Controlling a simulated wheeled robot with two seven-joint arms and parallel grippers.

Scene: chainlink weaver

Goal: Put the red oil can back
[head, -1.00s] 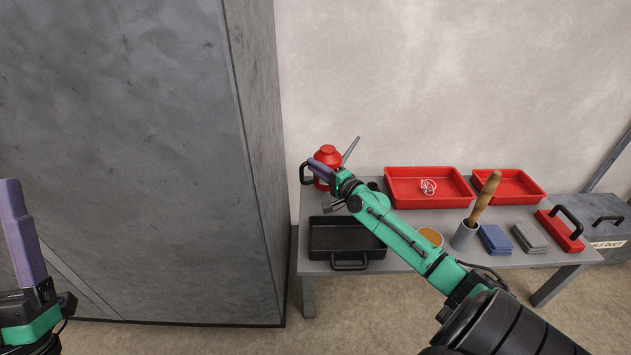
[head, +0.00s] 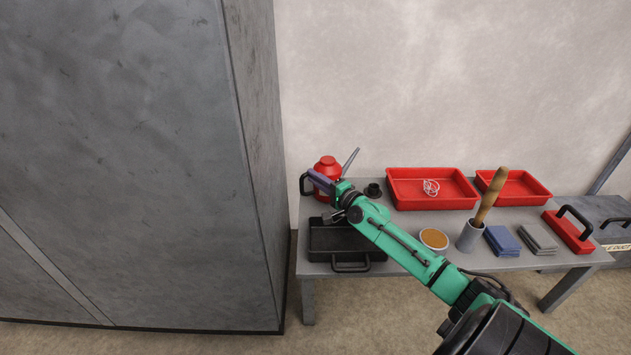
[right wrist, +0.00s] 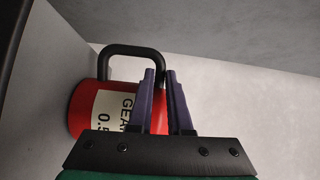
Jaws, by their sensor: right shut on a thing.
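The red oil can (head: 327,166), with a grey spout pointing up to the right and a black handle, is at the back left of the grey table. My right gripper (head: 318,179) is shut on its black handle. In the right wrist view, the can (right wrist: 88,108) with a pale label shows behind the purple fingers (right wrist: 161,76), and the handle (right wrist: 131,49) runs to the fingertips. Part of the can is hidden by my gripper. I cannot tell whether its base touches the table. My left gripper is out of view.
A black tray (head: 318,254) lies in front of the can; a small black round piece (head: 373,190) is right of it. Red trays (head: 440,206), a grey cup (head: 468,240) with a wooden-handled tool and folded cloths (head: 500,240) stand farther right. A tall grey cabinet (head: 150,150) is close left.

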